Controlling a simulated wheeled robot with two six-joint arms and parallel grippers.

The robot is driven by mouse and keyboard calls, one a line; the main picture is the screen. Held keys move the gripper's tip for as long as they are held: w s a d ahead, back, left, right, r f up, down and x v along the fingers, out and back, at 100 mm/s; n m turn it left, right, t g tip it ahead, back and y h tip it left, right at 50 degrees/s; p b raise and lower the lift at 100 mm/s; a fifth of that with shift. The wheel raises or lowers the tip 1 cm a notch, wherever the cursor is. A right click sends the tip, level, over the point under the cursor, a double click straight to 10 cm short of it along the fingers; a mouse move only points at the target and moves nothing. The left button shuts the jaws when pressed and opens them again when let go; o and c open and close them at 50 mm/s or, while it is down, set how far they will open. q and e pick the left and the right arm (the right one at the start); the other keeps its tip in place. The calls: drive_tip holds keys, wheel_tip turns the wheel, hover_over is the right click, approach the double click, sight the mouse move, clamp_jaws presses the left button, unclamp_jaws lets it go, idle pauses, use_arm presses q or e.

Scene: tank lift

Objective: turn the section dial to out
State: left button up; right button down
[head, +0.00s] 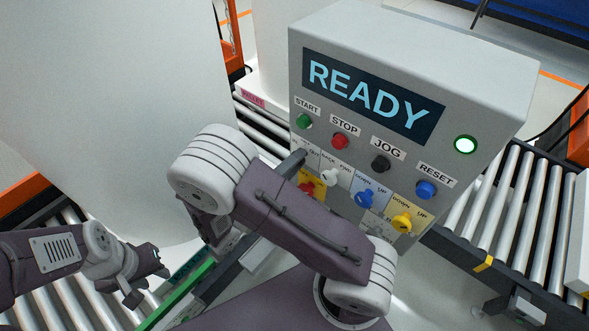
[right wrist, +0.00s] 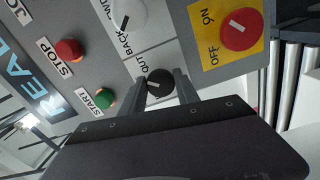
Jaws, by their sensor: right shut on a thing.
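The section dial (right wrist: 159,82) is a black round knob with a white pointer line, on a pale plate of the grey control box (head: 440,50). The word OUT shows beside it in the right wrist view; the rest of its label is hidden. My right gripper (right wrist: 164,90) is shut on the dial, one finger on each side. In the head view my right arm hides the dial, and only a dark finger shows at the panel. My left gripper (head: 147,275) is open and empty, low at the left, away from the box.
Close to the dial are a white back/forward knob (head: 329,176) and a red on/off knob (right wrist: 241,28) on yellow. Blue (head: 365,197) and yellow (head: 402,222) knobs sit further right. Above are green (head: 304,121), red (head: 339,141), black and blue buttons. The screen reads READY.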

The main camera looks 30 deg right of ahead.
drive_tip(key=shift+f+m+b, duration=0.2)
drive_tip(key=shift+m+b, duration=1.9)
drive_tip(key=shift+b, duration=0.2)
drive_tip(key=c, duration=0.9)
unclamp_jaws()
drive_tip(key=shift+r, duration=0.1)
drive_tip(key=v, duration=0.9)
